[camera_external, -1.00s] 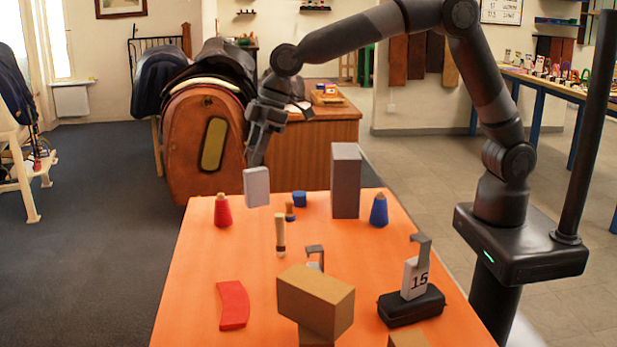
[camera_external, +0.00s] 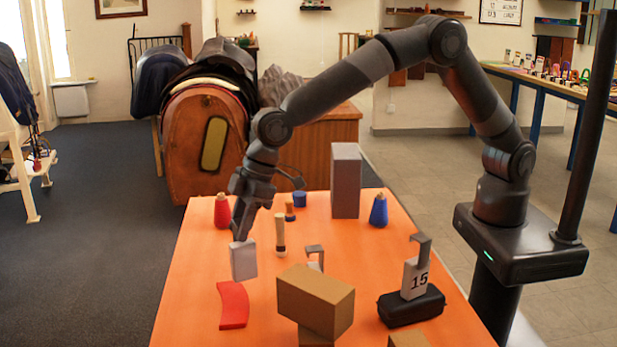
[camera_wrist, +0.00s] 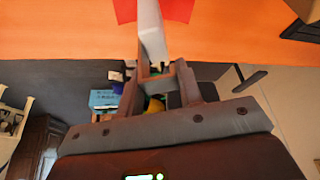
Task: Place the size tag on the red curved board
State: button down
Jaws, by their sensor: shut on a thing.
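My gripper (camera_external: 240,234) is shut on a pale grey size tag (camera_external: 243,262), a flat block hanging below the fingers. No number shows on its visible face. The tag is at the far end of the red curved board (camera_external: 233,306), which lies flat on the orange table. I cannot tell whether the tag touches the board. In the wrist view the tag (camera_wrist: 151,32) reaches from my gripper (camera_wrist: 157,72) across the red board (camera_wrist: 177,9), covering its middle. Another tag marked 15 (camera_external: 416,278), with a grey hook, stands on a black case.
A cardboard box (camera_external: 316,303) stands right of the board, partly hiding a grey hooked piece (camera_external: 315,258). A wooden-handled tool (camera_external: 280,235), a red cone (camera_external: 222,212), a blue cone (camera_external: 379,211) and a tall grey block (camera_external: 346,182) stand farther back. The table's left side is clear.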

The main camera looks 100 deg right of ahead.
aim_at(240, 246)
jog(key=shift+w+a+f, duration=0.2)
jog(key=shift+a+f, duration=0.25)
jog(key=shift+a, duration=0.25)
jog(key=shift+f, duration=2.05)
jog(key=c, duration=1)
grip_release()
jog(key=v, duration=1.2)
